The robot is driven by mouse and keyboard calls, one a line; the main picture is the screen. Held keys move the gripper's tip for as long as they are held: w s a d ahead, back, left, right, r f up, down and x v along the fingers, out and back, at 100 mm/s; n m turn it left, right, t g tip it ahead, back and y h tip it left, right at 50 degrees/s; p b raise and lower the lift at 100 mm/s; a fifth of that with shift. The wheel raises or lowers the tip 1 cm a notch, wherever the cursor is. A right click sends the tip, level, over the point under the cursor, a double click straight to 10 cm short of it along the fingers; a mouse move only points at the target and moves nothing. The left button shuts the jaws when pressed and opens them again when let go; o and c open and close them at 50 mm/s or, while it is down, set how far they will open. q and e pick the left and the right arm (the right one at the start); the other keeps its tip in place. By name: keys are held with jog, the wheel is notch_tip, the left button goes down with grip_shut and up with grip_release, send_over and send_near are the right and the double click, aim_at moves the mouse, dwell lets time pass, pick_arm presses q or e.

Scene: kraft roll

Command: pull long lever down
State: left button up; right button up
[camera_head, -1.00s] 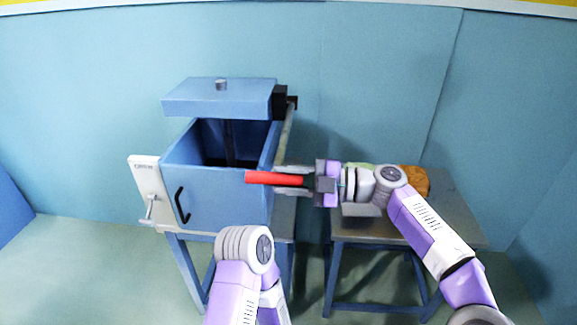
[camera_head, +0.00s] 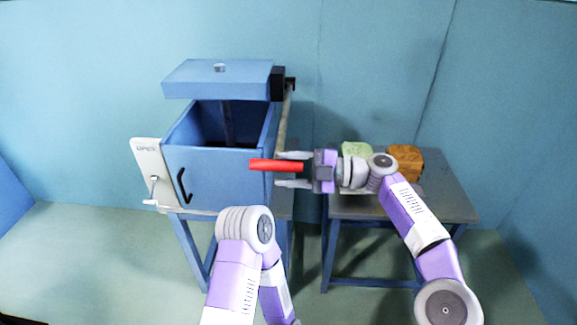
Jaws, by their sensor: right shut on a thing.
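The long lever's red handle (camera_head: 272,165) sticks out level in front of the right side of a blue box (camera_head: 215,180). Its grey bar (camera_head: 285,118) runs back along the box's right side toward a black block (camera_head: 278,84). My right gripper (camera_head: 291,169) comes from the right, with one finger above and one below the handle's right end. It is shut on the handle. The blue lid (camera_head: 217,78) is raised above the box's dark opening. My left arm shows at bottom centre, but its gripper is out of view.
A white plate (camera_head: 150,168) with a crank (camera_head: 152,190) is on the box's left side, and a black handle (camera_head: 183,186) is on its front. A side table (camera_head: 448,195) at right bears a green item (camera_head: 357,150) and a brown block (camera_head: 406,160). Blue walls stand behind.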

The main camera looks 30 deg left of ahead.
jog(key=shift+o, duration=0.6)
jog(key=shift+w+a+f, duration=0.1)
jog(key=shift+w+f, duration=0.2)
jog(key=shift+f, duration=0.3)
jog(key=shift+w, duration=0.1)
jog(key=p+v, duration=0.1)
jog(key=v, duration=0.6)
jog(key=shift+d+r, duration=0.3)
jog(key=shift+r, duration=0.15)
